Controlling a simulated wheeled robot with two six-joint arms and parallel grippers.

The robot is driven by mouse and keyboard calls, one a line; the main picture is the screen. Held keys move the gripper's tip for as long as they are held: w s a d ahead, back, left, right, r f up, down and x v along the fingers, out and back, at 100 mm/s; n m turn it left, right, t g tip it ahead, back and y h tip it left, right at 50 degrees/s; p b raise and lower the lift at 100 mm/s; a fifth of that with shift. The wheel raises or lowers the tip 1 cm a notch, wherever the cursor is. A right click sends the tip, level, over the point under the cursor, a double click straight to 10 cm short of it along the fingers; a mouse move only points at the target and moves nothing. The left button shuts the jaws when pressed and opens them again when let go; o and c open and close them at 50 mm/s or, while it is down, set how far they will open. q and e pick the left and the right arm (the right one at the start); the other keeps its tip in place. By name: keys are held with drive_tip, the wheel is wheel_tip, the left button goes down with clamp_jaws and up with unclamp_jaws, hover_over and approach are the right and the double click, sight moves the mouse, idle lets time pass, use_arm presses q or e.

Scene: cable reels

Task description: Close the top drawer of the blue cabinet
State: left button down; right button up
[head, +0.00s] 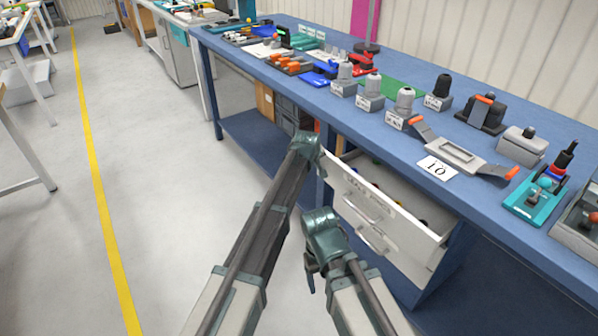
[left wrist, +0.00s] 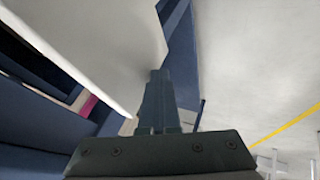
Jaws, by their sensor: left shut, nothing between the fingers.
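The top drawer (head: 405,226) of the blue cabinet (head: 457,250) stands pulled out under the bench top, its pale front facing me and small coloured items inside. Its handle is on the front, above the handle of the closed lower drawer (head: 372,246). My left gripper is at the drawer's left end in the head view, its fingers hidden by my wrist. In the left wrist view my left gripper (left wrist: 158,78) is shut and empty, its tips close to a pale panel (left wrist: 95,40); contact cannot be told. My right gripper (head: 310,272) hangs in front of the drawers, its jaws unclear.
The blue bench top (head: 300,85) overhangs the drawers and carries several tools, a grey tray-like part (head: 452,152) and a card marked 10 (head: 437,168). Open grey floor (head: 170,150) with a yellow line (head: 92,170) lies to the left.

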use_arm(q)
drive_tip(key=shift+w+d, duration=0.9)
drive_tip(key=shift+d, duration=0.3)
drive_tip(key=shift+w+d, duration=0.85)
drive_tip(key=shift+d, duration=0.3)
drive_tip(key=shift+s+a, duration=0.1)
